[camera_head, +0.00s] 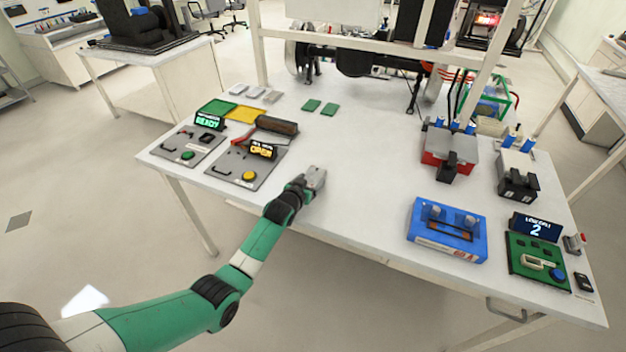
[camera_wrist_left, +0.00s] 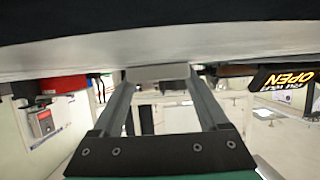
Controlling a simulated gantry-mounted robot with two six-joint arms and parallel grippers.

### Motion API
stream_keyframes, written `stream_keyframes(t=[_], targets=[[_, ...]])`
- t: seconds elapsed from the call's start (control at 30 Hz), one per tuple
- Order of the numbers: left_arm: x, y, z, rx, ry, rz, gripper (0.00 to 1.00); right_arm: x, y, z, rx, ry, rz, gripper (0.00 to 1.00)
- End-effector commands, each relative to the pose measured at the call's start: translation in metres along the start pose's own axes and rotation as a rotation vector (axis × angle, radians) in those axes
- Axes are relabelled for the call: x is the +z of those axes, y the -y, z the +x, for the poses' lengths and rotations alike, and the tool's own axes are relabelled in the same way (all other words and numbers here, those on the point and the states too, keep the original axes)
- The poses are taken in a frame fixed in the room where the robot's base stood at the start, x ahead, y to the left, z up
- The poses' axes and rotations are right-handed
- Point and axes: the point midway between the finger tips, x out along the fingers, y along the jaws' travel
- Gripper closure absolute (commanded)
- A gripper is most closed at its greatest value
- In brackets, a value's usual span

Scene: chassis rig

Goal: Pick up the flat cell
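My left gripper (camera_head: 314,180) is above the front part of the white table, right of the two grey stations. In the left wrist view its two fingers (camera_wrist_left: 158,88) stand apart with a light grey flat block, seemingly the flat cell (camera_wrist_left: 158,73), spanning the gap between the tips. The block touches both fingers. In the head view a pale piece shows at the gripper's tip, too small to make out clearly. Several similar pale flat pieces (camera_head: 255,92) lie at the table's back left. My right gripper is not in view.
Two grey stations, one with a READY sign (camera_head: 209,121) and one with an OPEN sign (camera_head: 262,150), stand at left, before green and yellow trays (camera_head: 243,114). A blue fixture (camera_head: 447,230), a green board (camera_head: 538,262) and a red box (camera_head: 448,148) are at right. The table's middle is clear.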

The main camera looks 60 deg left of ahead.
Motion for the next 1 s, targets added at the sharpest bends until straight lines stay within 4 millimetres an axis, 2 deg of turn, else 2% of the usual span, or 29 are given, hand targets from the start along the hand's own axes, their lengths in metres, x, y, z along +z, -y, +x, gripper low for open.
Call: stream_keyframes(t=[0.03, 0.37, 0.67, 0.83, 0.93, 1.0], targets=[[0.000, 0.000, 0.000, 0.000, 0.000, 0.000, 0.34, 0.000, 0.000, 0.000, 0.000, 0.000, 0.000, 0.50], [0.000, 0.000, 0.000, 0.000, 0.000, 0.000, 0.93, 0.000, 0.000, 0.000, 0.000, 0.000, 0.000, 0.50], [-0.004, 0.000, -0.002, 0.000, -0.002, 0.000, 0.93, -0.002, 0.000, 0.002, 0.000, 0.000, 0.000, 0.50], [-0.023, 0.000, -0.009, 0.000, -0.004, 0.000, 0.93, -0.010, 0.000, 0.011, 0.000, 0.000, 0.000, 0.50], [-0.039, 0.001, -0.021, 0.000, -0.003, 0.000, 0.93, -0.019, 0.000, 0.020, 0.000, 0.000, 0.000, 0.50], [-0.051, 0.003, -0.042, 0.000, -0.005, -0.001, 0.93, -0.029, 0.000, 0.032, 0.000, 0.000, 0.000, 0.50]])
